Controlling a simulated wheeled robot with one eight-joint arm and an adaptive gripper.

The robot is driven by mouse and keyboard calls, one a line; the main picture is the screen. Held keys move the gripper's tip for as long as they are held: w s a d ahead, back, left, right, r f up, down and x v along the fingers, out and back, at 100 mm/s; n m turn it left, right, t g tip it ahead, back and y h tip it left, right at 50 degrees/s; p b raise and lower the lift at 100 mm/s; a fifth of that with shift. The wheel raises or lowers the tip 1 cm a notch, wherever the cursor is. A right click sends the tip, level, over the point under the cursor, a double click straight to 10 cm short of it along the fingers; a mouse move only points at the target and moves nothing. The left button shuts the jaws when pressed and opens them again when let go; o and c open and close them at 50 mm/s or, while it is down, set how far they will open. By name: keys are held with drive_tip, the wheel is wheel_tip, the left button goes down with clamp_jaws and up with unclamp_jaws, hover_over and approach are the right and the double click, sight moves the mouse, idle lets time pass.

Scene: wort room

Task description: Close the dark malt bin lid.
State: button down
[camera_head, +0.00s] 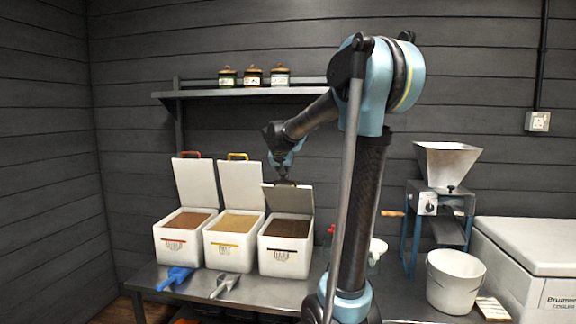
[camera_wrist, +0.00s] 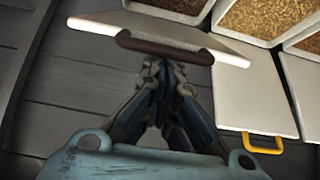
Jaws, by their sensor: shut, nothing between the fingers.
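The dark malt bin (camera_head: 285,258) is the right one of three white bins on the bench, with dark brown grain inside. Its white lid (camera_head: 288,199) is open but leans forward over the bin, lower than the other two lids. In the wrist view the lid (camera_wrist: 110,22) shows nearly edge-on, with its dark brown handle (camera_wrist: 165,48). My gripper (camera_head: 285,177) is at the lid's top edge by the handle, on its back side. In the wrist view my gripper (camera_wrist: 163,68) is shut and empty, its tips close to the handle; I cannot tell whether they touch.
The middle bin (camera_head: 228,247) has an upright lid with a yellow handle (camera_head: 238,156). The left bin (camera_head: 180,243) has an upright lid with a red handle. A blue scoop (camera_head: 174,279) and a grey scoop (camera_head: 224,285) lie in front. A shelf (camera_head: 240,92) with jars hangs above.

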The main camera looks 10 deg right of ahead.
drive_tip(key=s+a+f, duration=0.2)
drive_tip(key=s+f, duration=0.4)
drive_tip(key=f, duration=0.4)
drive_tip(key=shift+s+f, duration=0.3)
drive_tip(key=shift+s, duration=0.05)
idle(0.5)
drive_tip(key=shift+a, duration=0.1)
wheel_tip(320, 180, up, 8)
idle(0.8)
